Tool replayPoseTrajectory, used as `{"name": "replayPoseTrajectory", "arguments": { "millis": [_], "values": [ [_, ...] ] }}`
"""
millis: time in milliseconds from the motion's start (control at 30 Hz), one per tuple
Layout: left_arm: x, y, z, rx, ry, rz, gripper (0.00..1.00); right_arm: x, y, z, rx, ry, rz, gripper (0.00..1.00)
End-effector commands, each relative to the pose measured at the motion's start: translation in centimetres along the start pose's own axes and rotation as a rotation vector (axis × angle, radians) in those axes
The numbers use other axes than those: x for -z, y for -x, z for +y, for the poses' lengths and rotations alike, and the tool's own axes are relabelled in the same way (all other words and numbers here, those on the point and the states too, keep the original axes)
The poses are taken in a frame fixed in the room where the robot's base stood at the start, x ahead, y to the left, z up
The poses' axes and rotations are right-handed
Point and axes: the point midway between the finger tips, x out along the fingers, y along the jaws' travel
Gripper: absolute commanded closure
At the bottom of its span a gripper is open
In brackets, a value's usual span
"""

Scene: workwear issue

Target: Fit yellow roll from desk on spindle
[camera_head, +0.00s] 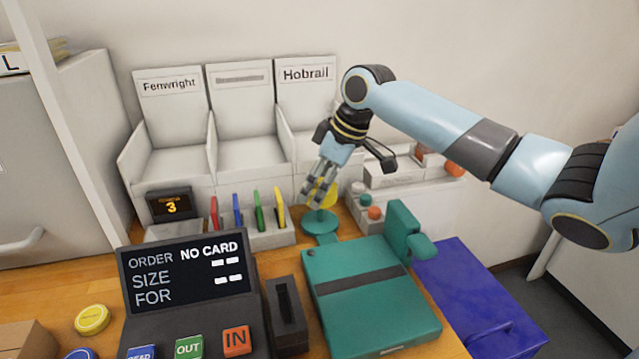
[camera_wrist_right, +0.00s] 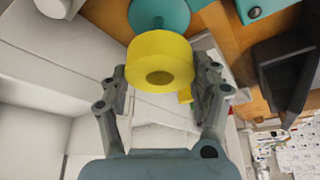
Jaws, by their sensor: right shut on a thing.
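My right gripper (camera_head: 320,192) is shut on the yellow roll (camera_wrist_right: 160,62), which sits between its two fingers with its hole showing in the right wrist view. In the head view the yellow roll (camera_head: 331,197) is partly hidden behind the fingers. The teal spindle (camera_head: 320,224) has a round base and stands on the desk right below the roll. In the right wrist view the spindle's pin and base (camera_wrist_right: 172,10) show just beyond the roll. I cannot tell whether the pin is inside the hole. My left gripper is not in view.
A teal machine (camera_head: 365,310) stands just in front of the spindle. Coloured cards stand in a holder (camera_head: 262,240) to its left. An order terminal (camera_head: 187,275), a yellow disc (camera_head: 92,319) and a blue crate (camera_head: 475,290) are nearby. White bins (camera_head: 240,145) stand behind.

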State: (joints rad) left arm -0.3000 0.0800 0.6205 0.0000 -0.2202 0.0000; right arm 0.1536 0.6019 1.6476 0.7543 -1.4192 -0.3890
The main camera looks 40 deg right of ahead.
Motion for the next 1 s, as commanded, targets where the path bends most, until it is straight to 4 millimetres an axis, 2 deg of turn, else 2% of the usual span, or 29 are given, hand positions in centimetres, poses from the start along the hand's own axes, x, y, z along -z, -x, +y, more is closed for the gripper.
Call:
{"name": "replayPoseTrajectory", "arguments": {
  "millis": [1000],
  "values": [
    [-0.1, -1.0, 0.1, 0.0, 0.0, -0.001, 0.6, -0.8, -1.9, 0.0, 0.001, 0.0, 0.0, 0.69]
  ]
}}
